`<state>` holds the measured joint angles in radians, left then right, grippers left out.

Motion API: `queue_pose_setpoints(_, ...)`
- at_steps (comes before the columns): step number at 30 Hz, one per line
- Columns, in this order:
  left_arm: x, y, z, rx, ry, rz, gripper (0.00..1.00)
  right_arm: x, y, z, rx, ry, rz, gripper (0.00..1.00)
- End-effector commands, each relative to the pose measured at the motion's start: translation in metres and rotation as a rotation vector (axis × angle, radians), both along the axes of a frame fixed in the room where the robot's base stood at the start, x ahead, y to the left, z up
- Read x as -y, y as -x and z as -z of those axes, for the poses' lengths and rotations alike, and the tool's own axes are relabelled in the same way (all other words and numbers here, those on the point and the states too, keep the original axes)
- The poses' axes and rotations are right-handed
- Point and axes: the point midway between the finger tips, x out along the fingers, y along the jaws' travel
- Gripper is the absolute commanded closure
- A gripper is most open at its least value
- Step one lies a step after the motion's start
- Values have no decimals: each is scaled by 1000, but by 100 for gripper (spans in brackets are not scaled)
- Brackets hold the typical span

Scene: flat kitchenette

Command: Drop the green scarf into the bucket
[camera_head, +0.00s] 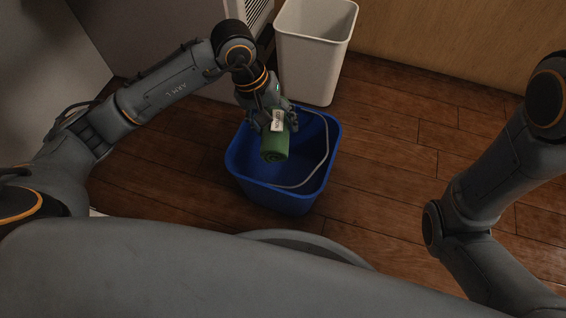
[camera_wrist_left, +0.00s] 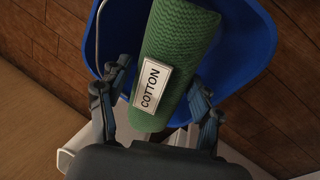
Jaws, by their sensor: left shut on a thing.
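The green scarf (camera_head: 274,146) is a rolled cloth with a white label; in the left wrist view the scarf (camera_wrist_left: 176,52) shows the label reading "COTTON". My left gripper (camera_head: 272,118) is shut on the scarf and holds it over the bucket's opening. In the left wrist view the fingers of my left gripper (camera_wrist_left: 157,100) lie on both sides of the roll. The blue bucket (camera_head: 283,201) stands on the floor under the scarf, with a pale handle along its inside. The bucket (camera_wrist_left: 248,45) also shows behind the scarf in the left wrist view. My right gripper is out of view.
A white bin (camera_head: 313,55) stands just behind the bucket, close to a wooden panel (camera_head: 460,40). A grey cabinet side (camera_head: 150,30) is at the back left. The wooden floor (camera_head: 385,150) right of the bucket is clear.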

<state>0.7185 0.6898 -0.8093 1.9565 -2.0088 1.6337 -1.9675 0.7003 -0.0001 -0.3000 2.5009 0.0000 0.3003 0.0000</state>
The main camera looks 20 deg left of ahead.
Motion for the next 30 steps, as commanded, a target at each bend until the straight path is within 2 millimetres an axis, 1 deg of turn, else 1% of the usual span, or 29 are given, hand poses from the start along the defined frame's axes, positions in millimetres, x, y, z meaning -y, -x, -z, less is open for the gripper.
queue_pose_setpoints(1, 0, 0, 9, -2, 1, 0, 69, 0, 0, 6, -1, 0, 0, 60)
queue_pose_setpoints(6, 0, 0, 30, -2, 1, 1, 69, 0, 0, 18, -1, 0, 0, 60)
queue_pose_setpoints(10, 0, 0, 43, -1, 1, -1, 69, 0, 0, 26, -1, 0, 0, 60)
queue_pose_setpoints(14, 0, 0, 48, 0, 1, 0, 69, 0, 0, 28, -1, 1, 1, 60)
queue_pose_setpoints(21, 0, 0, 47, 1, 1, 1, 69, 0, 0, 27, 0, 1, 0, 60)
queue_pose_setpoints(22, 0, 0, 47, 1, 1, 1, 29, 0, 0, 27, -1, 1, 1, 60)
queue_pose_setpoints(23, 0, 0, 47, 1, 1, 1, 23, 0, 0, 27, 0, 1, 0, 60)
queue_pose_setpoints(24, 0, 0, 47, 0, 1, 1, 15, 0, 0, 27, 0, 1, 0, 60)
queue_pose_setpoints(25, 0, 0, 47, 0, 1, 1, 9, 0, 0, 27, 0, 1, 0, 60)
queue_pose_setpoints(30, 0, 0, 47, 0, 0, 0, 9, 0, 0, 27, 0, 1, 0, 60)
